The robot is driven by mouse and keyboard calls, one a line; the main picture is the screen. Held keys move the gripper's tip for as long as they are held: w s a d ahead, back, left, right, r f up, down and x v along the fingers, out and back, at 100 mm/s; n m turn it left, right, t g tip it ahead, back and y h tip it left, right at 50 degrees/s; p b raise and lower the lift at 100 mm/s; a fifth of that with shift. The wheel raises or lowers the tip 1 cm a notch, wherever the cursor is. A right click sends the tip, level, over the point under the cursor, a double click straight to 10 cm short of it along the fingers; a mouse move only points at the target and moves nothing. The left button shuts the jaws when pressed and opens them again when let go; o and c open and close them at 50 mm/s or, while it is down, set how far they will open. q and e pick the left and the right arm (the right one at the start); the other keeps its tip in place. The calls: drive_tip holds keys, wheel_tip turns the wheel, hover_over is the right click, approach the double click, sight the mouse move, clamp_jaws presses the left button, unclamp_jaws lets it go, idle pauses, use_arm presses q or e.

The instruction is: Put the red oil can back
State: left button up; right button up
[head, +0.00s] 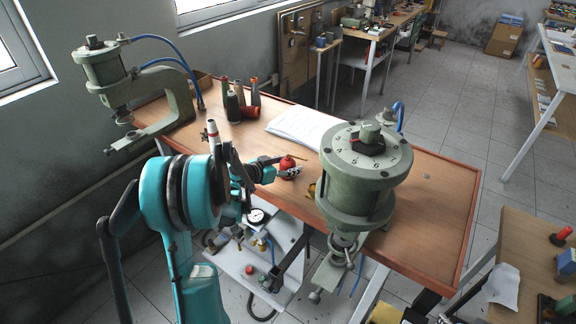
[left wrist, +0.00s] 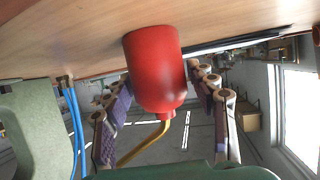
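My left gripper (head: 283,172) is at the can, reaching in from the left. In the left wrist view, which shows the bench at the top, the red can body (left wrist: 155,70) lies between the two purple-padded fingers, and its bent spout (left wrist: 145,145) hangs below it in the picture. The fingers are close along both sides of the can. I cannot tell whether they press on it. My right gripper is not in view.
A large green press (head: 370,165) with a numbered dial stands just right of the can. Another green press (head: 105,75) is at the back left.

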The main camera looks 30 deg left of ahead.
use_arm(q)
drive_tip(key=shift+r, duration=0.1)
drive_tip(key=shift+s+r+p, duration=0.15)
drive_tip(key=shift+r+p, duration=0.05)
drive_tip(key=shift+p, duration=0.1)
drive_tip(key=p+v, duration=0.2)
drive_tip(key=v, duration=0.9)
drive_tip(key=shift+s+a+r+p, duration=0.15)
drive_tip(key=shift+s+p, duration=0.15)
drive_tip(key=shift+p, duration=0.1)
